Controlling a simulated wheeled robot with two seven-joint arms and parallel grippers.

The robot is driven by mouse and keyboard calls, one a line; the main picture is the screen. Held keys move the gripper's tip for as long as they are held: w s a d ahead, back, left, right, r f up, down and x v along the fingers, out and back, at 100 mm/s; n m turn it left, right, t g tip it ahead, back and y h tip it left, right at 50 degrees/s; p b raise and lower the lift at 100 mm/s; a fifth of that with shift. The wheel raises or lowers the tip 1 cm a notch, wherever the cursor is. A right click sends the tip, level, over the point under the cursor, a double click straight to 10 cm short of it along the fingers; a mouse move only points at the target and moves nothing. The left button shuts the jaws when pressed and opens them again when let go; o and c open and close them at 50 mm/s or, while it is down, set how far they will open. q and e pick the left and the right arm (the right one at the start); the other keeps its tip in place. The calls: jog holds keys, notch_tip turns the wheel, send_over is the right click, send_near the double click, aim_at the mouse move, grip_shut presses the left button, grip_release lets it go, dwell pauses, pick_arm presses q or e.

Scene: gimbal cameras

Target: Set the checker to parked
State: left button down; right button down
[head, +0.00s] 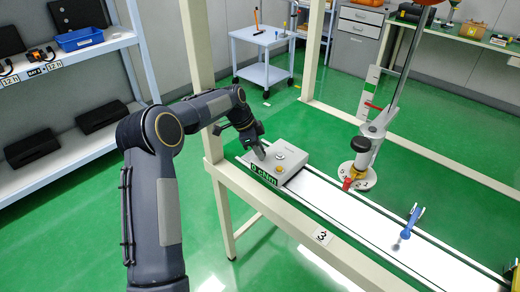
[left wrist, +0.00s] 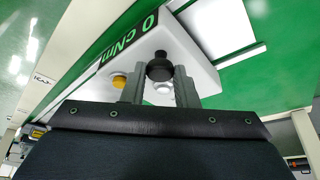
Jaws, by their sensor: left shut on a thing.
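The checker (head: 290,160) is a light grey box at the left end of the white bench strip. Its green display (head: 264,175) reads 0 cNm. In the left wrist view the checker (left wrist: 187,50) has a black round-topped knob (left wrist: 160,67), a yellow button (left wrist: 118,81) and a pale round part beside the knob. My left gripper (head: 259,152) is over the checker's left end. In the left wrist view its two fingers (left wrist: 160,78) stand either side of the black knob and are shut on it. The knob's lower part is partly hidden. My right gripper is not in view.
A metal stand with a clamp-like head (head: 365,165) rises behind the bench. A blue-handled tool (head: 407,226) stands on the white strip (head: 345,212) to the right. A bench post (head: 197,45) rises close behind my left arm. Shelves (head: 75,150) stand at left.

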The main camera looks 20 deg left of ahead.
pick_arm(q)
jog(key=c, duration=1.1)
grip_release()
jog(key=shift+c, duration=0.2)
jog(key=v, duration=0.8)
jog(key=shift+f, duration=0.1)
